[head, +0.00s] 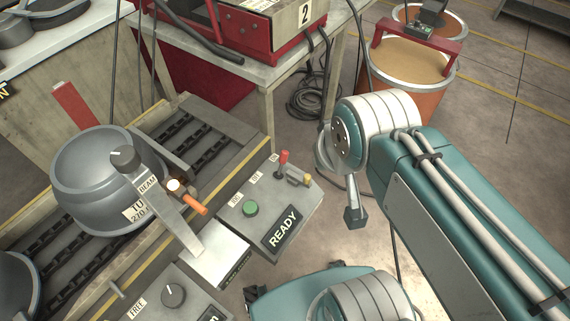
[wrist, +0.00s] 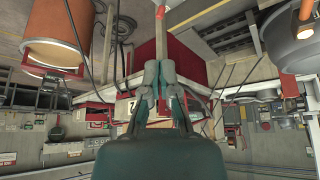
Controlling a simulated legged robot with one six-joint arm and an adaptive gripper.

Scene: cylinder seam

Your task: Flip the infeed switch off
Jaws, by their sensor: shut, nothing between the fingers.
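The control panel (head: 268,208), marked READY, stands right of the conveyor in the head view. The red lever stands up; which of these is the infeed switch I cannot tell. In the wrist view my gripper (wrist: 160,68) is shut and empty, its fingers pointing up the picture. No contact with the panel is visible. My arm's wrist joint shows right of the panel in the head view.
A second panel with a black knob (head: 174,295) is in front. Behind are a red machine on a table (head: 255,77) and orange drums (head: 403,90). Floor is open beyond.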

